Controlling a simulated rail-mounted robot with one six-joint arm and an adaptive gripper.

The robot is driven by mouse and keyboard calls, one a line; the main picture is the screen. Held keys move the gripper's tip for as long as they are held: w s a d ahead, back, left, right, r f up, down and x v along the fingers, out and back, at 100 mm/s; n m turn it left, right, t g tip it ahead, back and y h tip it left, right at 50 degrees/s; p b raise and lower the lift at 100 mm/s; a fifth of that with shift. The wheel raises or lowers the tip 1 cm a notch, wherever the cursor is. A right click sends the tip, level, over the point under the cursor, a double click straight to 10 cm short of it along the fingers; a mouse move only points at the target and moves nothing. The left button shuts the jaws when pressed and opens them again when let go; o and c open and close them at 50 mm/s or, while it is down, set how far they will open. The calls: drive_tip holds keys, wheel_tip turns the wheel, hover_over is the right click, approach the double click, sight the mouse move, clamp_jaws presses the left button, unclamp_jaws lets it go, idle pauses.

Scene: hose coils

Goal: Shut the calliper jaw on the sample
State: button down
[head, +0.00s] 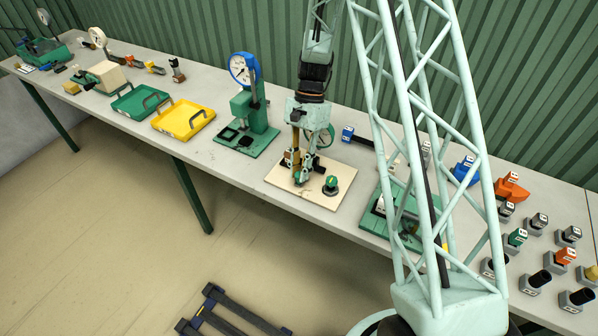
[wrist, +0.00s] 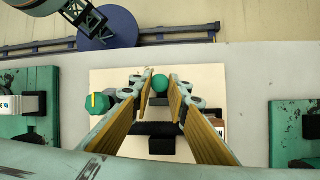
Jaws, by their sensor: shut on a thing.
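My gripper (head: 302,172) is low over a cream board (head: 285,190) on the bench. In the wrist view its two yellow-padded fingers (wrist: 166,84) have their tips on either side of a green ball knob (wrist: 160,82), and the gripper is shut on it. Black parts (wrist: 155,129), which look like the calliper, lie on the board between the fingers. I cannot tell the jaw from the sample, and the fingers hide part of them. A green dial with a yellow stripe (wrist: 97,103) is left of the fingers, apart from them; it also shows in the head view (head: 330,186).
A green stand with a blue-rimmed gauge (head: 243,70) is left of the board. Yellow (head: 183,119) and green (head: 138,101) trays stand farther left. A green machine (head: 385,215) is close on the right, with several small blocks beyond. Bare bench lies before the board.

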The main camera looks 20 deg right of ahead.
drive_tip(key=shift+w+d, duration=0.9)
drive_tip(key=shift+d, duration=0.1)
drive_tip(key=c, duration=2.5)
unclamp_jaws()
drive_tip(key=shift+o, duration=0.2)
drive_tip(key=shift+r, duration=0.1)
drive_tip(key=v, duration=1.2)
